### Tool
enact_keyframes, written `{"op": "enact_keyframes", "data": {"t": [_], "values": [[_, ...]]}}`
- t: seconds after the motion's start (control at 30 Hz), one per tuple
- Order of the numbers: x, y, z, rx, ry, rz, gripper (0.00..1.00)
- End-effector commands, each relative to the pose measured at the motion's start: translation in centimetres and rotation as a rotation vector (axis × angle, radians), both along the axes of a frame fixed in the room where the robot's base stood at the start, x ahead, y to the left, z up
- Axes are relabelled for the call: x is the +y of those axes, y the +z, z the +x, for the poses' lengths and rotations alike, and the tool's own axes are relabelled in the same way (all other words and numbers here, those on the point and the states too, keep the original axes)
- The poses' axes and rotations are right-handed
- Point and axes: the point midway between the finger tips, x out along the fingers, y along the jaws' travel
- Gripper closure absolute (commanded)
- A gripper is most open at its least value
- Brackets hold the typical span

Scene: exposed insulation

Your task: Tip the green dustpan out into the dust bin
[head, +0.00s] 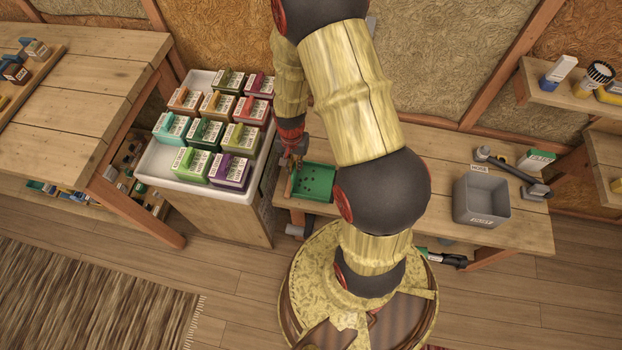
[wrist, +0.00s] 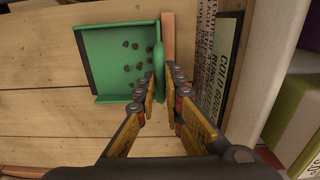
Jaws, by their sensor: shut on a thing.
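The green dustpan (head: 316,182) is at the left end of the low wooden bench, partly behind my arm in the head view. In the wrist view the dustpan (wrist: 105,48) lies flat with several small dark bits in its pan. My gripper (head: 296,165) is at the dustpan's left side in the head view. In the wrist view my gripper (wrist: 161,76) has its fingers on either side of the green handle, shut on it. I cannot tell whether the pan is lifted. The grey dust bin (head: 482,201), with a label on its front, stands upright on the bench's right part.
A white tray (head: 154,180) of several labelled boxes stands close left of my gripper. A dark hammer-like tool (head: 515,171) lies behind and right of the bin. Shelves hold items at the upper right. My arm crosses above the bench's middle.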

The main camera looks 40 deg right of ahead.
Motion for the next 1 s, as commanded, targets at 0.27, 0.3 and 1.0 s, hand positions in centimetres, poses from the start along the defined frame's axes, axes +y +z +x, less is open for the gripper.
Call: {"op": "enact_keyframes", "data": {"t": [0.27, 0.3, 1.0], "values": [[0.0, 0.1, 0.0, 0.0, 0.0, 0.0, 1.0], [0.0, 0.1, 0.0, 0.0, 0.0, 0.0, 1.0], [0.0, 5.0, 0.0, -0.001, 0.0, -0.001, 1.0]]}}
